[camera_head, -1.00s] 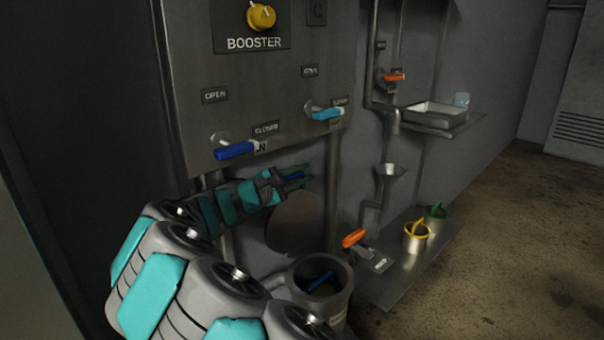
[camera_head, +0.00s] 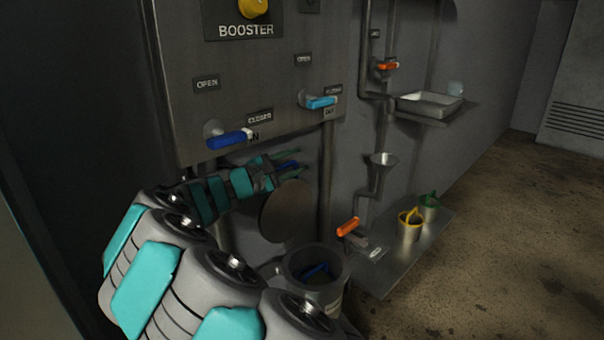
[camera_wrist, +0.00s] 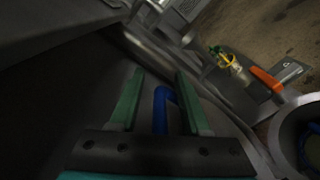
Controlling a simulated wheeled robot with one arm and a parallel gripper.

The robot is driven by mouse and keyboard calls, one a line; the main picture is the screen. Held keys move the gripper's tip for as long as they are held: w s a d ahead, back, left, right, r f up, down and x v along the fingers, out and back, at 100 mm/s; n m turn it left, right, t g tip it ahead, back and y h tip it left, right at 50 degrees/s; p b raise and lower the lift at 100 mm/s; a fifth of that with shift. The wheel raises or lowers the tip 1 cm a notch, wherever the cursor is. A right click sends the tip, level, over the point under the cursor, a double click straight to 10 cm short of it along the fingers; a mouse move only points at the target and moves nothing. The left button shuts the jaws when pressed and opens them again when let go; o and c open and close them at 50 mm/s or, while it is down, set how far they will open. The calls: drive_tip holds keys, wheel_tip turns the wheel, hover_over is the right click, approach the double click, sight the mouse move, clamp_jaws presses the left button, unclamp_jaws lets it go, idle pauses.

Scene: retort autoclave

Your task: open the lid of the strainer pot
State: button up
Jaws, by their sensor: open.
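The strainer pot (camera_head: 334,292) is a grey cylinder at the bottom centre of the head view, its mouth uncovered and a blue handle visible inside. It also shows at the right edge of the wrist view (camera_wrist: 277,130). The round grey lid (camera_head: 290,214) stands raised, roughly upright, behind the pot. My gripper (camera_head: 298,164) is at the top of the lid. In the wrist view my gripper (camera_wrist: 160,76) is open, with a blue handle (camera_wrist: 160,108), apparently the lid's, between its green fingers. Contact with it cannot be told.
A steel panel with a dark blue lever (camera_head: 229,139) and a light blue lever (camera_head: 321,103) is above my arm. An orange-handled valve (camera_head: 348,227) is right of the lid. Yellow-handled (camera_head: 409,232) and green-handled cups stand on a low shelf. The floor at right is clear.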

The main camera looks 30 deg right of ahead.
wheel_tip(320, 180, up, 2)
drive_tip(key=shift+r, duration=0.2)
drive_tip(key=s+a+r+b, duration=0.1)
drive_tip(key=s+a, duration=0.3)
drive_tip(key=s, duration=1.1)
drive_tip(key=shift+s+a+r+b, duration=0.2)
drive_tip(key=shift+b, duration=0.55)
